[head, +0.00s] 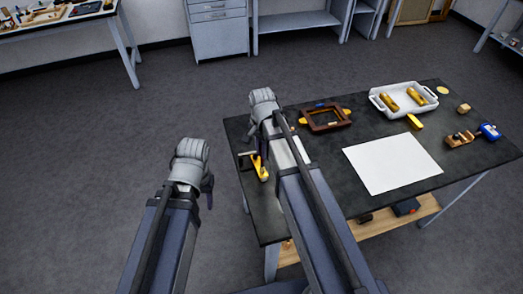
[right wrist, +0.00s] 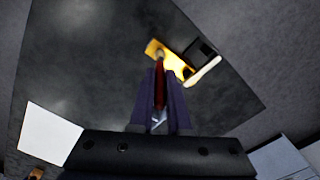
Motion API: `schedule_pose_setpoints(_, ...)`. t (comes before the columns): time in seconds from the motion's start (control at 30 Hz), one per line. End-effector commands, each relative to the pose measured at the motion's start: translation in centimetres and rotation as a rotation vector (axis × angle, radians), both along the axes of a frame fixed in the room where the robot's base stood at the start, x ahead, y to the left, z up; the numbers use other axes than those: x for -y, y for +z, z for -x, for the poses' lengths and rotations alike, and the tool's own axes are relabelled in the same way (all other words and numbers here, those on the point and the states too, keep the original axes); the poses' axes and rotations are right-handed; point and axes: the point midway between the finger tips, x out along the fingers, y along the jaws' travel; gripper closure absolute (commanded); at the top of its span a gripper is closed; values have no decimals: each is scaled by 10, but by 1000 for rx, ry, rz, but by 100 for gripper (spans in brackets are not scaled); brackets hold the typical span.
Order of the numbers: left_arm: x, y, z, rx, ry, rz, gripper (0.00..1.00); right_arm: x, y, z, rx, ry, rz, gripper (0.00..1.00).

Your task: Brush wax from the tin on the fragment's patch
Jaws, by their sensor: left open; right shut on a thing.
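My right gripper (right wrist: 160,88) is shut on a slim dark red handle (right wrist: 159,83), probably the brush; its pale far end overlaps a yellow piece (right wrist: 180,65) on the dark table. In the head view the right gripper (head: 267,130) is over the table's left side, partly behind my arm. The yellow piece (head: 261,170) lies just below it there. My left gripper (head: 208,192) is open and empty, off the table's left edge. A brown frame-like piece with yellow ends (head: 325,117), possibly the fragment, lies at the back. I cannot tell which thing is the wax tin.
A white sheet (head: 392,163) covers the table's middle. A white tray (head: 404,99) with gold cylinders stands at the back. A yellow disc (head: 442,90), a yellow block (head: 414,122), a wooden holder (head: 459,139) and a blue item (head: 490,131) are on the right.

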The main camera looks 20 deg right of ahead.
Motion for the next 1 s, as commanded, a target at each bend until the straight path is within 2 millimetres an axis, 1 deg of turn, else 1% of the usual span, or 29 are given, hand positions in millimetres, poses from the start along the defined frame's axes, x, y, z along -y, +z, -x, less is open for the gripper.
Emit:
schedule_pose_setpoints(0.23,0,-1,0,0,0,0,50,-2,-1,-21,0,0,0,100)
schedule_pose_setpoints(0.37,0,-1,0,0,0,0,50,-2,-1,-26,0,0,0,100)
schedule_pose_setpoints(0.57,0,-1,0,0,0,0,50,-2,-1,-23,0,0,0,100)
schedule_pose_setpoints(0.9,0,-2,0,0,0,0,50,0,-1,2,0,0,0,100)
schedule_pose_setpoints(1.0,0,-2,0,0,0,0,50,0,-1,4,0,0,0,100)
